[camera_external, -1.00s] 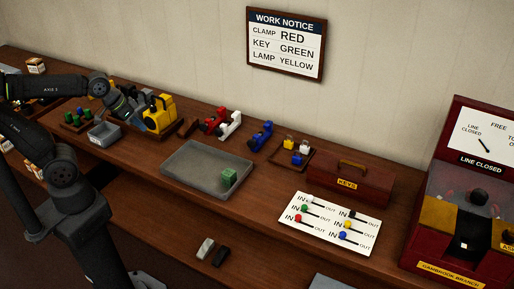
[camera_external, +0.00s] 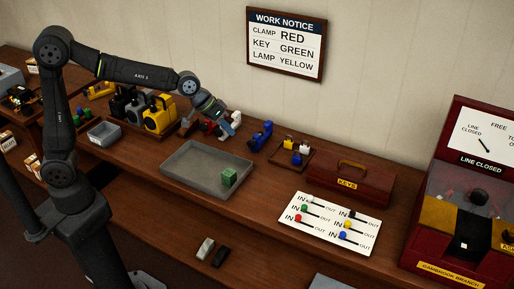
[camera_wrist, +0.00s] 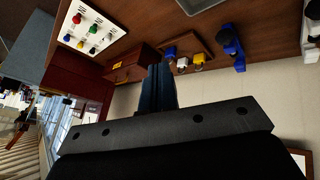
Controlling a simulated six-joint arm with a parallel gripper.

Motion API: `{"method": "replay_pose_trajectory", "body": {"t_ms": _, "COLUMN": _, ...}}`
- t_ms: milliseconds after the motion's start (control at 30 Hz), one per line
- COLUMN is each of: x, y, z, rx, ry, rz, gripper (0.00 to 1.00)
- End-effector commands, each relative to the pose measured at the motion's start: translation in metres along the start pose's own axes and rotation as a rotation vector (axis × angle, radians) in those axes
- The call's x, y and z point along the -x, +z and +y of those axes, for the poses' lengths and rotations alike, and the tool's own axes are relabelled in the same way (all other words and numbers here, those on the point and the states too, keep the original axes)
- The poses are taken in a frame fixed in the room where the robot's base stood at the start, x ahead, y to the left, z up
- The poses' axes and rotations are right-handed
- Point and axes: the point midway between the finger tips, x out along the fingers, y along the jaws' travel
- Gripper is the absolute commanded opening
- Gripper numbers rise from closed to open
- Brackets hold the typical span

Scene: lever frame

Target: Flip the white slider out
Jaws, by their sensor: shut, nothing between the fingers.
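The white slider (camera_external: 311,201) is a small pale knob in the top left row of the white slider panel (camera_external: 322,246). It sits at the IN end of its slot, hard to see against the panel. The panel also shows upside down at the upper left of the wrist view (camera_wrist: 117,31). My gripper (camera_external: 230,128) is shut and empty, above the bench by the red and white clamps, well left of the panel and apart from it. Its blue-grey fingers show together in the wrist view (camera_wrist: 157,85).
Green, red, black, yellow and blue knobs share the panel. The dark red KEYS box (camera_external: 350,184) stands just behind it. A grey tray (camera_external: 190,170) with a green block (camera_external: 229,177) lies to the left. The red booth (camera_external: 465,200) stands at the right.

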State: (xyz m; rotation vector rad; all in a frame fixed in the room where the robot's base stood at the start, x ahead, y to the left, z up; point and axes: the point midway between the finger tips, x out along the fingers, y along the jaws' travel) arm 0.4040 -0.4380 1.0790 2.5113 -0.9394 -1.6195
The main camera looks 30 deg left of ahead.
Motion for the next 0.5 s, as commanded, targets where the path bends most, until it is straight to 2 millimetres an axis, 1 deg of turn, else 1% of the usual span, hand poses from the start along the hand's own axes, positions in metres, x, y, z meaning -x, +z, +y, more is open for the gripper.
{"method": "replay_pose_trajectory", "body": {"t_ms": 33, "x": -0.015, "y": -0.004, "z": 0.01, "rx": 0.001, "ry": 0.009, "rz": -0.006, "gripper": 0.0}}
{"method": "replay_pose_trajectory", "body": {"t_ms": 133, "x": -0.043, "y": -0.012, "z": 0.028, "rx": 0.01, "ry": 0.029, "rz": -0.009, "gripper": 0.0}}
{"method": "replay_pose_trajectory", "body": {"t_ms": 300, "x": -0.09, "y": -0.019, "z": 0.06, "rx": 0.023, "ry": 0.06, "rz": -0.017, "gripper": 0.0}}
{"method": "replay_pose_trajectory", "body": {"t_ms": 400, "x": -0.116, "y": -0.02, "z": 0.076, "rx": 0.03, "ry": 0.076, "rz": -0.021, "gripper": 0.0}}
{"method": "replay_pose_trajectory", "body": {"t_ms": 500, "x": -0.138, "y": -0.02, "z": 0.089, "rx": 0.037, "ry": 0.089, "rz": -0.024, "gripper": 0.0}}
